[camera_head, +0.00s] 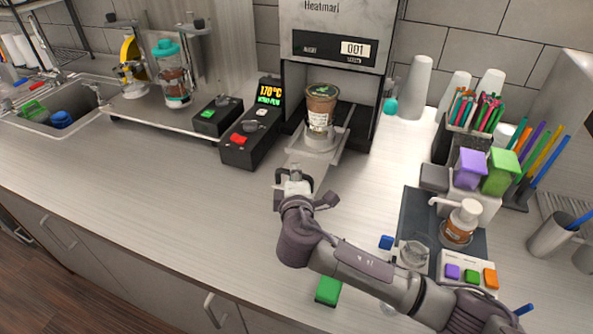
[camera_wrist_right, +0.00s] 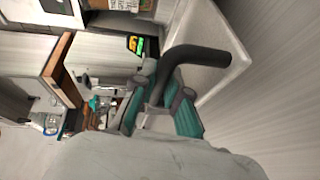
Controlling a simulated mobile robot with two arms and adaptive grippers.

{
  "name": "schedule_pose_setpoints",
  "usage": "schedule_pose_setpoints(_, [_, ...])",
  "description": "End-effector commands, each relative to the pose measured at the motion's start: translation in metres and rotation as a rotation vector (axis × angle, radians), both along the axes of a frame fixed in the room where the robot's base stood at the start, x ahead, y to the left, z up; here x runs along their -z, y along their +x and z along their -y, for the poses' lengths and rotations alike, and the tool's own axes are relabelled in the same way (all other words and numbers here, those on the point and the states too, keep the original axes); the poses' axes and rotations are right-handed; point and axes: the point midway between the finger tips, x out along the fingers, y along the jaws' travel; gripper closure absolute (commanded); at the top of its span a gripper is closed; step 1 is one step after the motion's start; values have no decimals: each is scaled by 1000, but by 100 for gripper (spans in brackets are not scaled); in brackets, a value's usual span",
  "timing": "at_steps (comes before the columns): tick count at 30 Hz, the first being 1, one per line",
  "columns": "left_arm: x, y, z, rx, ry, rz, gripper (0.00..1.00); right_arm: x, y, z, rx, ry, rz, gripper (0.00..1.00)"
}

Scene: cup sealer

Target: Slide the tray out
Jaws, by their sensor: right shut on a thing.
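The cup sealer (camera_head: 333,50) stands at the back of the counter with a lit panel on its front. Its pale metal tray (camera_head: 303,162) extends forward from the opening and also shows in the wrist view (camera_wrist_right: 222,78). A brown cup with a dark printed lid (camera_head: 320,108) stands upright in the tray's round holder, partly under the sealer head. My right gripper (camera_head: 294,180) is at the tray's front end, shut on the black tray handle (camera_wrist_right: 200,56). Its teal finger pads show in the wrist view (camera_wrist_right: 162,108). My left gripper is not in view.
The control box with a red button (camera_head: 245,140) stands just left of the tray. Cups, straw holders and a pump bottle (camera_head: 462,220) crowd the right side. A green block (camera_head: 328,290) lies near the front edge. The counter at front left is clear.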

Motion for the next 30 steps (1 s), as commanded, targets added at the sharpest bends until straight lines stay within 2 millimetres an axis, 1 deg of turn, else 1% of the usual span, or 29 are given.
schedule_pose_setpoints(4, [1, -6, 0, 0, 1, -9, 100, 2, 0, 0, 1, -1, -3, 100])
schedule_pose_setpoints(5, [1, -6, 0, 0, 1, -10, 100, 2, 0, 0, 1, -1, -3, 84])
schedule_pose_setpoints(9, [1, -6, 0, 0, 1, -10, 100, 1, 0, 0, 1, -1, -2, 61])
schedule_pose_setpoints(17, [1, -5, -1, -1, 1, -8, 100, 1, 0, 0, 0, 0, -1, 61])
schedule_pose_setpoints(20, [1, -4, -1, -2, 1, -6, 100, 0, -3, 0, -1, 0, -1, 61])
schedule_pose_setpoints(23, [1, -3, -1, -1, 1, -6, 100, -1, -14, 1, -2, 0, -1, 61])
schedule_pose_setpoints(26, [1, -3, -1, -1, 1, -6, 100, -4, -32, 3, -2, 3, -4, 61])
schedule_pose_setpoints(30, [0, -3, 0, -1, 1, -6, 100, -10, -63, 6, -2, 3, -4, 61])
